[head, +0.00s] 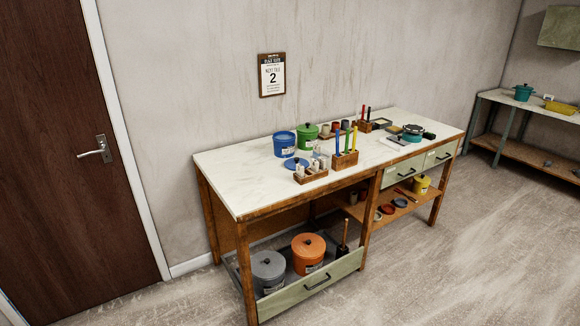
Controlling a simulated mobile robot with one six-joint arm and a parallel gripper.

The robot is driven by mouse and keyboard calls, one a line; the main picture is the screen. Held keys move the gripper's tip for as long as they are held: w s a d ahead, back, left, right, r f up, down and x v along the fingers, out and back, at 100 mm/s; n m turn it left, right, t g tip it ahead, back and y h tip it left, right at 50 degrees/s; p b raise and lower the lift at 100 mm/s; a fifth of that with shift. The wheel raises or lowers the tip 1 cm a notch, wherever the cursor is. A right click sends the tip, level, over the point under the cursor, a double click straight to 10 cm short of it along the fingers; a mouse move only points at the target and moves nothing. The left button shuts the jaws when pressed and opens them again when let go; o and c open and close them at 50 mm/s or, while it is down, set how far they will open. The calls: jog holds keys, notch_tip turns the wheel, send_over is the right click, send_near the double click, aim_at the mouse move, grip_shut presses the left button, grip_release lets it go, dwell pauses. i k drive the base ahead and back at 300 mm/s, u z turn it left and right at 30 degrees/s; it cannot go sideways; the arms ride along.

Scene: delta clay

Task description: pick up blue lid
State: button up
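The blue lid (292,163) lies on the white-topped workbench (237,176), left of its middle. It is a small flat disc with a dark knob. A wooden rack holding pale pieces (311,173) stands just in front of it and to the right. A blue pot (284,146) stands right behind the lid, near the wall. My gripper is not in view.
A green pot (307,138) stands beside the blue pot. A wooden block with colored tools (344,159) stands at the front edge. The bench's left end is clear. Below, an open drawer (311,286) holds grey and orange pots. A door (60,130) is at left; the floor in front is free.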

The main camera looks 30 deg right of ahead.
aim_at(291, 164)
jog(key=z, duration=0.05)
jog(key=i, duration=1)
jog(key=u, duration=0.05)
